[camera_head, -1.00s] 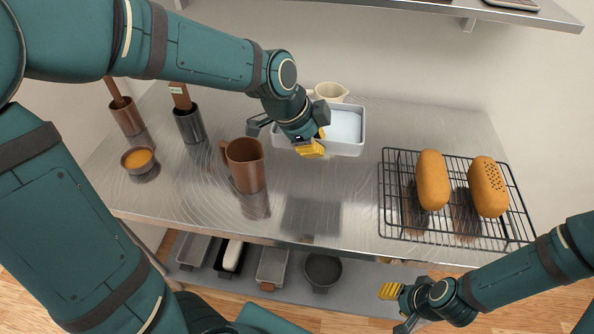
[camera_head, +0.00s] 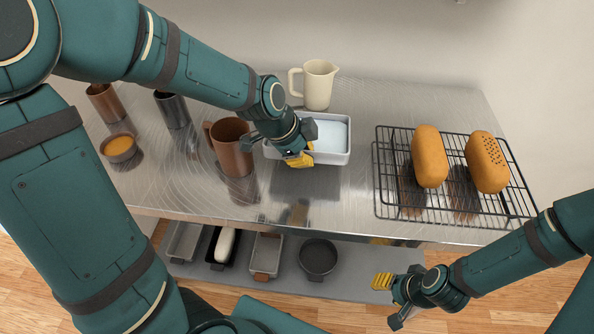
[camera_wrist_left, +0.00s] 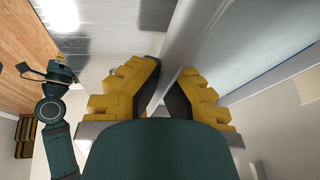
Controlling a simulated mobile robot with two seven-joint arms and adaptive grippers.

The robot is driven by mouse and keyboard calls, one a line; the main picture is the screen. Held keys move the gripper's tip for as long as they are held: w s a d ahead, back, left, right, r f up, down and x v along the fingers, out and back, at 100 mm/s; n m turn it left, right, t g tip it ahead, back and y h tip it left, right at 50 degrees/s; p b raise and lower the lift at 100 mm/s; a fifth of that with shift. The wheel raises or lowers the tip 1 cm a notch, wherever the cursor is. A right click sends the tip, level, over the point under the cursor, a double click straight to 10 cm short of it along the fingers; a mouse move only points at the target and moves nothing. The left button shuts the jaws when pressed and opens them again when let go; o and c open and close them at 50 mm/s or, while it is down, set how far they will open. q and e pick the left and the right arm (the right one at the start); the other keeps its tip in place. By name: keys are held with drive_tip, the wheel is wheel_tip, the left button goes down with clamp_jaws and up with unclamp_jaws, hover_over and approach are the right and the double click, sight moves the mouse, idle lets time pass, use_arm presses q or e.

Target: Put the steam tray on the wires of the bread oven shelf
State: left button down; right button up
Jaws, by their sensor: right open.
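The steam tray (camera_head: 338,159) is a pale grey rectangular pan with a light, watery-looking inside, near the middle of the steel counter. My left gripper (camera_head: 299,160) is shut on its near wall; in the left wrist view the yellow fingers (camera_wrist_left: 172,82) lie on both sides of that wall. A dark reflection shows on the counter below the tray; whether the tray touches the counter is unclear. The black wire shelf (camera_head: 395,207) lies to the tray's right, carrying two brown loaves (camera_head: 429,156) (camera_head: 486,162). My right gripper (camera_head: 390,299) is open and empty, in front of the counter.
A cream jug (camera_head: 319,84) stands behind the tray, and a brown mug (camera_head: 231,150) stands close to its left. A small bowl (camera_head: 118,148) and two cups (camera_head: 172,110) (camera_head: 105,103) are further left. Pans (camera_head: 318,258) fill the lower shelf. Bare wires show left of the loaves.

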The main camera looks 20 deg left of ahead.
sight(308, 180)
use_arm(q)
wheel_tip(308, 180, down, 7)
drive_tip(key=shift+r+b, duration=0.15)
drive_tip(key=shift+b, duration=0.9)
drive_tip(key=c, duration=1.1)
unclamp_jaws()
drive_tip(key=shift+c, duration=0.2)
